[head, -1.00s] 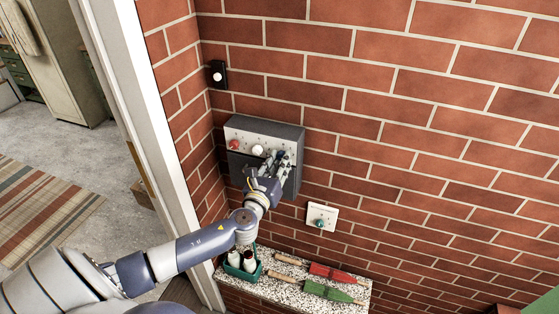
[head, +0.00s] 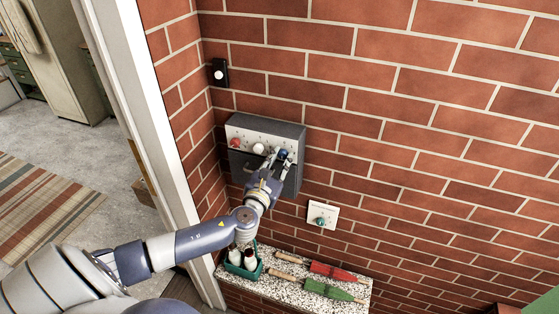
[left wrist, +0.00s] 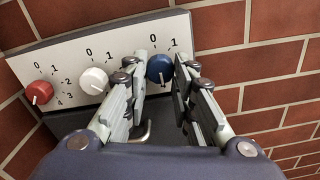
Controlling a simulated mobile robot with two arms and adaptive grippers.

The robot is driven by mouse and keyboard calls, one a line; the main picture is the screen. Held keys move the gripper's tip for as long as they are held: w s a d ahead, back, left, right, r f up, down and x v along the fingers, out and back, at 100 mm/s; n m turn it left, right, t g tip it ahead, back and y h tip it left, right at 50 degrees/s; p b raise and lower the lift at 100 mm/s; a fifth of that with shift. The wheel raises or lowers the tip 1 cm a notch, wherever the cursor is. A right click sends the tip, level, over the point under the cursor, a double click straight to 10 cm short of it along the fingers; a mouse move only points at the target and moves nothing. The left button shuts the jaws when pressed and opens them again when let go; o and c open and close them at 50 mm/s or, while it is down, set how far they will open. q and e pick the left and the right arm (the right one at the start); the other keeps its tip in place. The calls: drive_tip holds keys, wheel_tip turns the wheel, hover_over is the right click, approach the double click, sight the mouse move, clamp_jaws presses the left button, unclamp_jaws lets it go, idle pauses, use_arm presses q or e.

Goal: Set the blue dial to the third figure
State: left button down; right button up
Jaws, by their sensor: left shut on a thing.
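The blue dial (head: 284,154) is the right one of three dials on a grey box with a white face (head: 245,137) on the brick wall. In the left wrist view the blue dial (left wrist: 160,68) sits between the fingertips of my left gripper (left wrist: 161,60), which is shut on it. My left gripper (head: 282,158) reaches up to it from below. A white pointer mark shows low on the blue dial. The figures 0 and 1 show above it; its other figures are hidden by the fingers. My right gripper is not in view.
A red dial (left wrist: 39,92) and a white dial (left wrist: 94,81) sit left of the blue one. A wall switch (head: 219,73) is above left, a plate with a green knob (head: 321,219) below right. A speckled ledge (head: 305,268) holds a green caddy (head: 243,268) and tools.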

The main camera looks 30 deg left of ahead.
use_arm(q)
drive_tip(key=shift+w+a+r, duration=0.15)
drive_tip(key=shift+r, duration=0.3)
drive_tip(key=c, duration=1.4)
unclamp_jaws()
drive_tip(key=shift+c, duration=0.2)
drive_tip(key=shift+o, duration=0.5)
drive_tip(key=shift+f, duration=0.2)
drive_tip(key=shift+f, duration=0.1)
drive_tip(key=shift+s+d+f, duration=0.1)
drive_tip(key=shift+s+d, duration=0.15)
drive_tip(key=shift+s, duration=0.35)
drive_tip(key=v, duration=1.1)
drive_tip(key=shift+r, duration=0.25)
